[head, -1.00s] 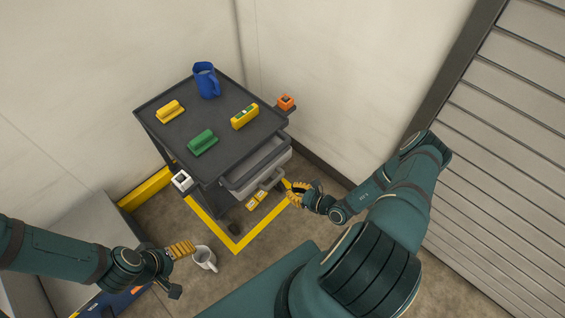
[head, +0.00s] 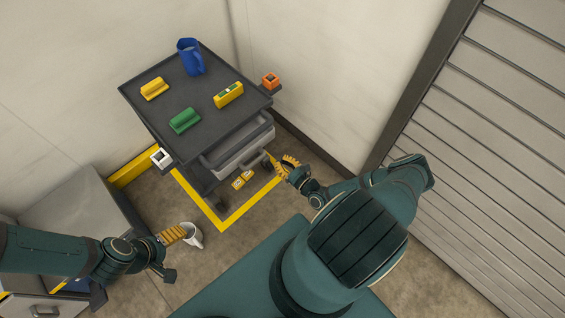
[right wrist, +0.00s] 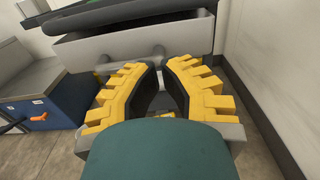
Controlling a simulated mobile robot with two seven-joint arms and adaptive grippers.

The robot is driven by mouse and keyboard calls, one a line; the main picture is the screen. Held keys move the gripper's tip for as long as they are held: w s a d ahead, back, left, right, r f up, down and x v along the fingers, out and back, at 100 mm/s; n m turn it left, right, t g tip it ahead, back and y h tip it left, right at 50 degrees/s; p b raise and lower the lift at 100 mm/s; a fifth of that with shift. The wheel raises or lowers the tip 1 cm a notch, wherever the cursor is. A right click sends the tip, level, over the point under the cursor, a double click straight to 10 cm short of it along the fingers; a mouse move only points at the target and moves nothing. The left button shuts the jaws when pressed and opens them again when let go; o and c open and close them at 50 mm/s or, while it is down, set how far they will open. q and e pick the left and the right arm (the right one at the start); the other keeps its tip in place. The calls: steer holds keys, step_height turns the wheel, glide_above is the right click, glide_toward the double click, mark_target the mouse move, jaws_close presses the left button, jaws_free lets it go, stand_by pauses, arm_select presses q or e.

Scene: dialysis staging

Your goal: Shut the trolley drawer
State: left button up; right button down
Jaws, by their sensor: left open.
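The dark grey trolley (head: 150,98) stands against the wall corner. Its light grey drawer (head: 243,150) sticks out on the side toward my right arm. In the right wrist view the drawer front (right wrist: 195,38) is close ahead, with a dark opening above it and a handle bar (right wrist: 128,57). My right gripper (head: 287,165) is in front of the drawer; in the right wrist view its yellow fingers (right wrist: 160,68) curve together with a narrow gap at the tips, near the handle. Contact cannot be told. My left gripper (head: 178,234) is open beside a white mug (head: 192,239).
On the trolley top are a blue jug (head: 190,58), a yellow block (head: 154,88), a green block (head: 184,120) and a yellow level-like block (head: 229,95). An orange item (head: 270,81) is at its side. Yellow tape (head: 240,210) marks the floor. A slatted shutter (head: 490,150) stands at right.

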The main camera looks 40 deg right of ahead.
mark_target(259, 143)
steer(key=w, duration=0.3)
steer(key=w+b, duration=0.1)
steer(key=w, duration=0.3)
steer(key=w+b, duration=0.1)
steer(key=w, duration=0.2)
steer(key=shift+w+a, duration=0.3)
steer(key=shift+a, duration=0.1)
arm_select(q)
steer(key=shift+w+f, duration=0.2)
steer(key=shift+f, duration=0.95)
arm_select(e)
steer(key=shift+w+r, duration=0.1)
steer(key=shift+w, duration=0.25)
steer(key=w, duration=0.7)
steer(key=shift+w+a+f, duration=0.15)
steer(key=shift+a+f, duration=0.1)
steer(key=shift+a, duration=0.1)
arm_select(q)
steer(key=shift+w+a+f, duration=0.1)
steer(key=shift+w, duration=0.95)
arm_select(e)
steer(key=shift+w+r, duration=0.15)
